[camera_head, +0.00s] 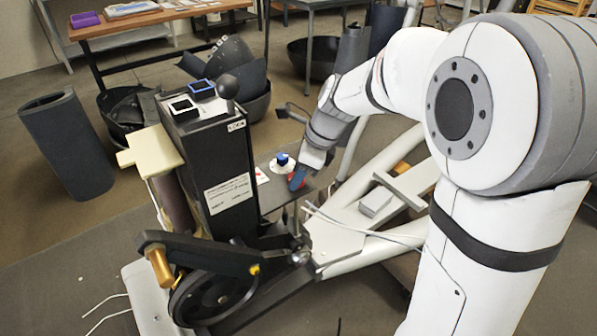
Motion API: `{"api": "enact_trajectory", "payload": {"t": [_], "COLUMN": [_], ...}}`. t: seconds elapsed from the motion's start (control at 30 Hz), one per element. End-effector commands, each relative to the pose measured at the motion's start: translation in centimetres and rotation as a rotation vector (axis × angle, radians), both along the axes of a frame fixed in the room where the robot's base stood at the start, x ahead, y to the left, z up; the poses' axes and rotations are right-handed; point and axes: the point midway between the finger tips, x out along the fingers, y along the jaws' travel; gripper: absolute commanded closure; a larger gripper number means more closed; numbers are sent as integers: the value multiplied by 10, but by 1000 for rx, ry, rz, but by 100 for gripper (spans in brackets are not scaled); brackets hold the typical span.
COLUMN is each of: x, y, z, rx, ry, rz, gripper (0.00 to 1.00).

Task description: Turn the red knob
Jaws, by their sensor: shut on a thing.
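The red knob (303,184) shows as a small patch of red at the tip of my gripper, on the dark plate of the elliptical machine.
The elliptical's black upright box (218,165) stands left of the gripper, with a ball-topped lever (227,87) on it. A white frame beam (340,235) and grey block (377,202) lie to the right. A wooden table (150,22) stands at the back left.

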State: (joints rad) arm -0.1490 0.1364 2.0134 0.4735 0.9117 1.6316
Motion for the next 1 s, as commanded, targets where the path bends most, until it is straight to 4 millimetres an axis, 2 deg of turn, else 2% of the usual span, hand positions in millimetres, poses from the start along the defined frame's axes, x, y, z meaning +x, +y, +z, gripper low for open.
{"api": "enact_trajectory", "payload": {"t": [0.03,0.17,0.57,1.0], "x": [0,0,0,3], "y": [0,0,0,0], "z": [0,0,3,6], "rx": [0,0,1,1], "ry": [0,0,4,5], "rz": [0,0,82,450], "gripper": [75,85,85,85]}}
